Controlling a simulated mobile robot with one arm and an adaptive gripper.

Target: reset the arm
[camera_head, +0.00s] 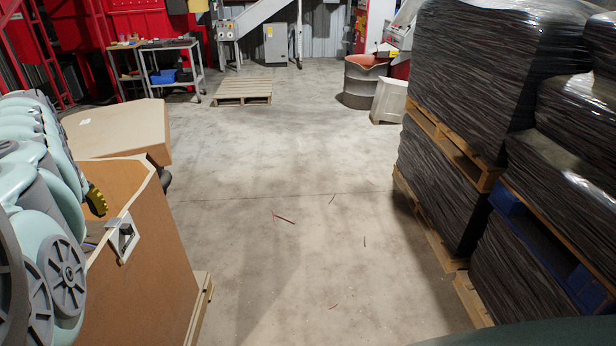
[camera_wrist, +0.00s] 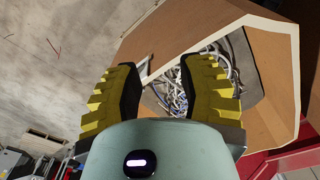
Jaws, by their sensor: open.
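My gripper (camera_wrist: 162,88) shows in the wrist view with its two yellow ribbed fingers spread apart and nothing between them. Beyond the fingers is a large brown box (camera_wrist: 265,60) holding a tangle of white and grey cable scrap (camera_wrist: 213,75). In the head view my pale green arm fills the left edge, and a yellow finger of the gripper (camera_head: 96,200) shows by the brown box (camera_head: 150,250). The rest of the gripper is hidden there. How far the fingers are from the box cannot be told.
Wrapped black stacks on pallets (camera_head: 480,90) line the right side. The concrete floor (camera_head: 290,170) between is open, with a few thin cable scraps (camera_head: 285,218). An empty pallet (camera_head: 243,91), a metal cart (camera_head: 172,68) and a drum (camera_head: 364,82) stand farther back.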

